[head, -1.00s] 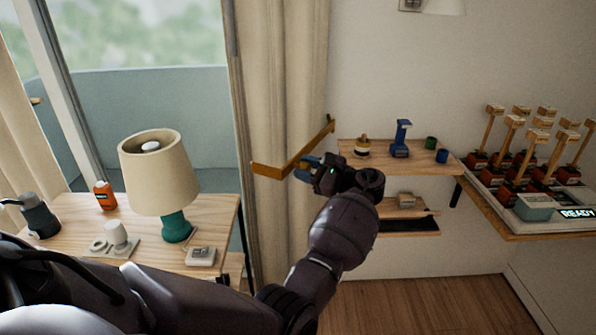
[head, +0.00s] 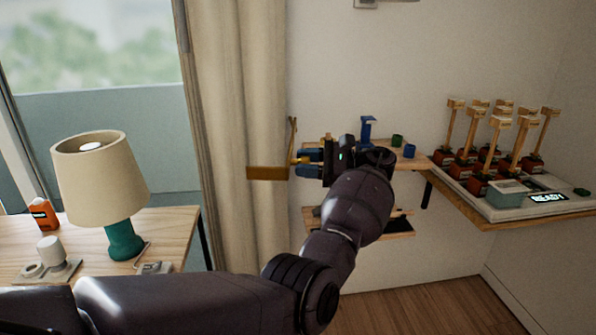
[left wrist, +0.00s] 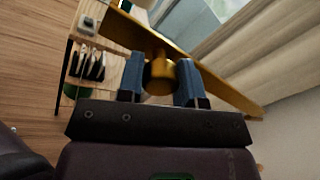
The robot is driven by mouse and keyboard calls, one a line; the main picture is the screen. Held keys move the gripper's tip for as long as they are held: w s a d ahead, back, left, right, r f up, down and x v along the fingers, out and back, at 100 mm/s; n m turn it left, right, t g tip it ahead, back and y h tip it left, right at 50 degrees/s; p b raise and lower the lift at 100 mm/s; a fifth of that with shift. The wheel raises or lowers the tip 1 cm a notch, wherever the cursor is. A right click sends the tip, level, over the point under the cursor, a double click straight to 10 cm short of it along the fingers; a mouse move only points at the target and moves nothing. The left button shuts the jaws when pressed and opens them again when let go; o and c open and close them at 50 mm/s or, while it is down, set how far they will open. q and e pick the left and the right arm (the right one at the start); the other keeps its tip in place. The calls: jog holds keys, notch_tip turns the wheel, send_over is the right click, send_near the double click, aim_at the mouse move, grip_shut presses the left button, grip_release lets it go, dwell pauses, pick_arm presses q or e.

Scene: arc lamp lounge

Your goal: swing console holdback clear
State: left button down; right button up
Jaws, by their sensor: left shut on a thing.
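The console holdback (head: 266,173) is a brass-coloured arm with a flat bar, in front of the beige curtain (head: 235,90) in the head view. Its upright end rises beside the curtain's right edge. My left gripper (head: 305,163) is at the bar's right end, its blue fingers shut on the holdback's knob. In the left wrist view the knob (left wrist: 160,72) sits between the two fingers (left wrist: 160,85), and the bar (left wrist: 228,92) runs slantwise beyond them. The gripper and wrist hide part of the holdback in the head view. My right gripper is out of view.
A wall shelf (head: 415,163) with small cups stands just behind my left wrist. A side table (head: 180,225) with a lamp (head: 100,175) is at left. Several red-based, wooden-topped pieces stand on a right-hand shelf (head: 480,222). A window lies beyond the curtain.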

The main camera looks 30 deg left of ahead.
pick_arm(q)
jog(key=w+d+g+b, duration=0.1)
jog(key=b, duration=0.1)
jog(key=w+d+n+h+b, duration=0.1)
jog(key=d+b, duration=0.1)
jog(key=shift+w+r+n+g, duration=0.25)
jog(key=shift+r+n+g, duration=0.05)
jog(key=shift+r+g, duration=0.1)
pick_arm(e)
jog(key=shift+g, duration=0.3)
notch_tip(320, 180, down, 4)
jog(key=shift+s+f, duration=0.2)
pick_arm(q)
jog(key=c, duration=0.8)
grip_release()
jog(key=shift+a+f, duration=0.1)
jog(key=shift+f, duration=0.15)
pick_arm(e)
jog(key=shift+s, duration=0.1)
pick_arm(q)
jog(key=shift+f, duration=0.1)
